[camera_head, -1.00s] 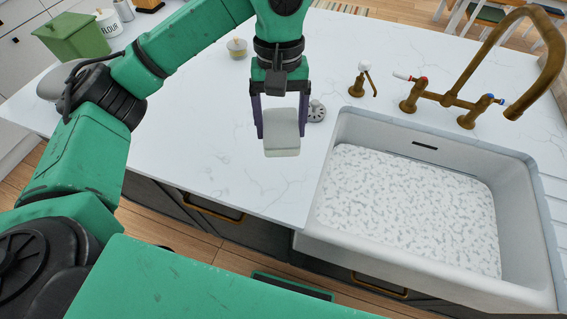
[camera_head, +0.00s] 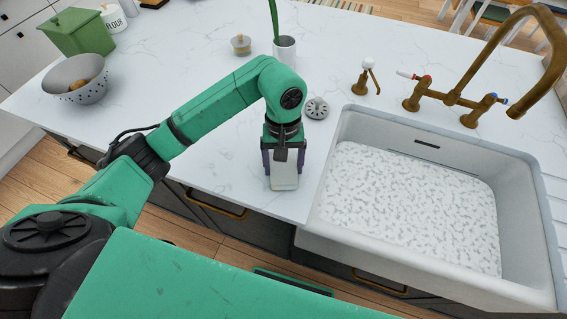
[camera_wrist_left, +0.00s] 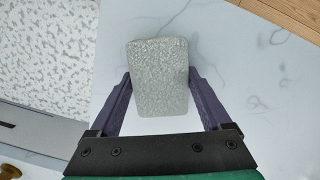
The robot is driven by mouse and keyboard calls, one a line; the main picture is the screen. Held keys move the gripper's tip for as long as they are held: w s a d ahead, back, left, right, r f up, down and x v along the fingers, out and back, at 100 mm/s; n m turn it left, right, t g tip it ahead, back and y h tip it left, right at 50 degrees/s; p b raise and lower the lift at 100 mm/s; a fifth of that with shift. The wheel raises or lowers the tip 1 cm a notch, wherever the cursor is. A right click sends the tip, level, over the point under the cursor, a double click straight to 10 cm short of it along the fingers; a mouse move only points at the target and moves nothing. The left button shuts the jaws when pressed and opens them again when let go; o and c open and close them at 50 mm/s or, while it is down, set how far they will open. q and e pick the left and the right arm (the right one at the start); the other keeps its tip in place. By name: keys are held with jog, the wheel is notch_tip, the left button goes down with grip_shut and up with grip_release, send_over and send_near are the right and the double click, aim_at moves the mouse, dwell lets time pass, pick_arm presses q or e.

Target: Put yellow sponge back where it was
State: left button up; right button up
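The sponge (camera_head: 285,181) looks pale grey-white rather than yellow, a rounded block. My left gripper (camera_head: 284,164) points down near the front edge of the counter, left of the sink, with the sponge between its fingers. In the left wrist view the sponge (camera_wrist_left: 160,78) fills the gap between the purple fingers (camera_wrist_left: 160,85), which press on its two sides. I cannot tell whether its lower end touches the counter. My right gripper is not in view.
The white sink (camera_head: 345,170) with a brass tap (camera_head: 455,97) is to the right. A drain strainer (camera_head: 317,108), a soap pump (camera_head: 366,77), a white cup (camera_head: 285,49) and a small jar (camera_head: 241,44) stand behind. A colander (camera_head: 76,79) is at left. The middle counter is clear.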

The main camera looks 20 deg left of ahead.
pick_arm(q)
jog(key=shift+o, duration=0.7)
jog(key=shift+r, duration=0.4)
notch_tip(320, 180, up, 12)
jog(key=w+b, duration=0.1)
jog(key=shift+w+a+f, duration=0.2)
jog(key=shift+a+f, duration=0.05)
